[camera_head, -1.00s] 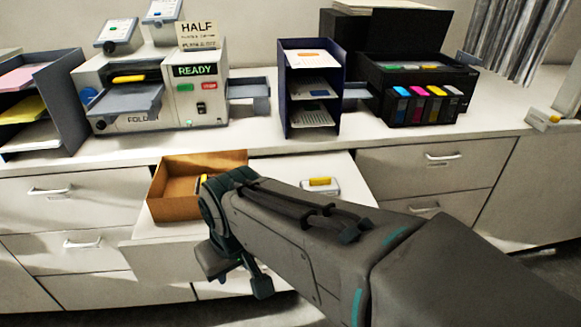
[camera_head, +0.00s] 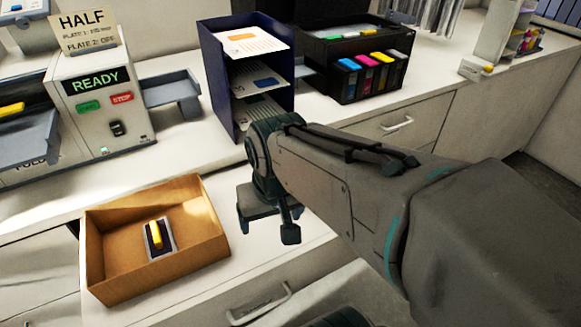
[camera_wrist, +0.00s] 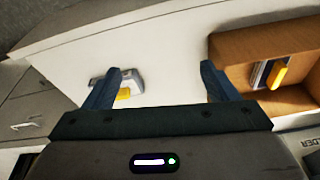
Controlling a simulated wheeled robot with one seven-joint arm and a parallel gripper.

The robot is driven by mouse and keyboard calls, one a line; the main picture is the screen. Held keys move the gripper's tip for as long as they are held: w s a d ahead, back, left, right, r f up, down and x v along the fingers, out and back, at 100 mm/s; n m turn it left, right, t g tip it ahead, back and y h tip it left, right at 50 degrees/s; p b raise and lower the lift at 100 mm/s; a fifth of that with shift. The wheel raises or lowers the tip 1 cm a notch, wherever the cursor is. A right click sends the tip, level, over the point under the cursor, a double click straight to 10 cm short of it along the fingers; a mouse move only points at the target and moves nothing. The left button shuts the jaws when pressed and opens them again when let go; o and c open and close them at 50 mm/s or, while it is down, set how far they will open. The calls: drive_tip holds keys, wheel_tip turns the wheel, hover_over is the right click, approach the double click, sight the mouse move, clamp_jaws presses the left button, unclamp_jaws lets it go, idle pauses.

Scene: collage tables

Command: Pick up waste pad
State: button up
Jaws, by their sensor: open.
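The cardboard box (camera_head: 98,262) has raised walls close to the right finger in the wrist view. A folder machine (camera_head: 92,105), dark paper rack (camera_head: 222,82) and black printer (camera_head: 322,52) stand on the counter behind.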

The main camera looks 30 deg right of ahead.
drive_tip(key=w+d+r+m+g+p, duration=0.1)
drive_tip(key=w+d+r+m, duration=0.1)
drive_tip(key=w+d+m, duration=0.5)
drive_tip(key=w+d+r+m+g+p, duration=0.1)
drive_tip(key=w+d+r+m+g, duration=0.15)
drive_tip(key=w+d+m, duration=0.45)
drive_tip(key=f, duration=0.2)
drive_tip(key=s+a+f+m, duration=0.1)
drive_tip(key=f, duration=0.2)
drive_tip(key=s+a+f+m, duration=0.1)
drive_tip(key=f, duration=0.1)
drive_tip(key=shift+s+f+t, duration=0.1)
drive_tip(key=shift+f+t, duration=0.25)
drive_tip(key=shift+s+a+f+p, duration=0.15)
drive_tip(key=shift+f+p, duration=0.1)
drive_tip(key=shift+f, duration=1.1)
drive_tip(key=shift+a+f+p, duration=0.1)
drive_tip(key=shift+f+p, duration=0.1)
drive_tip(key=shift+f, duration=1.15)
drive_tip(key=c, duration=1.1)
